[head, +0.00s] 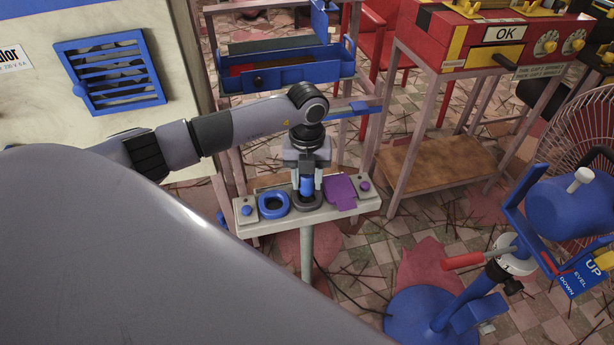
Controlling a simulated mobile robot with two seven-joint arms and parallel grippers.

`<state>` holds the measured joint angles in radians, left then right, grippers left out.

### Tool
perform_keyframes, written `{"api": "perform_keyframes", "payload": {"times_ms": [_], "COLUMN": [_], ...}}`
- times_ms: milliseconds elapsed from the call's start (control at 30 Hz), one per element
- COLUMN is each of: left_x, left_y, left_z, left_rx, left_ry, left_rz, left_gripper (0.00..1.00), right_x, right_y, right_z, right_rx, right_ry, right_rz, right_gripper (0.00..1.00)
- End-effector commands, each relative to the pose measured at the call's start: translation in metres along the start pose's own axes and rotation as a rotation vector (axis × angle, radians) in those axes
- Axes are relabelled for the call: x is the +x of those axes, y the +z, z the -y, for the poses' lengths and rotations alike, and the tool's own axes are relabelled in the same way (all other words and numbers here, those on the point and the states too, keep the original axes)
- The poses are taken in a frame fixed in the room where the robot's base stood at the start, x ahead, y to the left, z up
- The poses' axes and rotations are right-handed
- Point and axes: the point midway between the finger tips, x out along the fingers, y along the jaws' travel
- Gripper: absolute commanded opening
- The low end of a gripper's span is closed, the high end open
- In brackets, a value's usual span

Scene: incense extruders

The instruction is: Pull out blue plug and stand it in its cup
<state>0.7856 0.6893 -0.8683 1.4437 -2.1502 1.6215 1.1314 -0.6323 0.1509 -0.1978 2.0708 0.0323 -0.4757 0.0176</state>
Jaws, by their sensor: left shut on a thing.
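My left gripper (305,190) points straight down over a pale narrow shelf (318,218) and is shut on the blue plug (306,184). The plug shows as a short upright blue piece between the fingers. Its lower end is at a dark round ring (308,206) on the shelf; I cannot tell whether it sits inside the ring or just above. A blue ring-shaped cup (273,205) with a dark opening stands just left of the dark ring and looks empty. My right gripper is out of view.
A purple piece (341,191) lies right of the dark ring, near a purple knob (365,185). A blue knob (247,210) is at the shelf's left end. A blue tray (290,70) is behind. A red machine (480,45) and a blue stand (430,315) are right.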

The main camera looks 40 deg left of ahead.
Motion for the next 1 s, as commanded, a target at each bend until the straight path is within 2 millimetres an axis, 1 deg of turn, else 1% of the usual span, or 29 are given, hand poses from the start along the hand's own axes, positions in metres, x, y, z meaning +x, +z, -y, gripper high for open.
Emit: {"api": "perform_keyframes", "payload": {"times_ms": [1000], "left_x": [0.022], "left_y": [0.0], "left_z": [0.0], "left_rx": [0.0], "left_ry": [0.0], "left_rz": [-0.001], "left_gripper": [0.08], "right_x": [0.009], "right_y": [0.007], "right_z": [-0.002], "right_rx": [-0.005], "right_ry": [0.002], "right_rz": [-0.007], "right_gripper": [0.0]}}
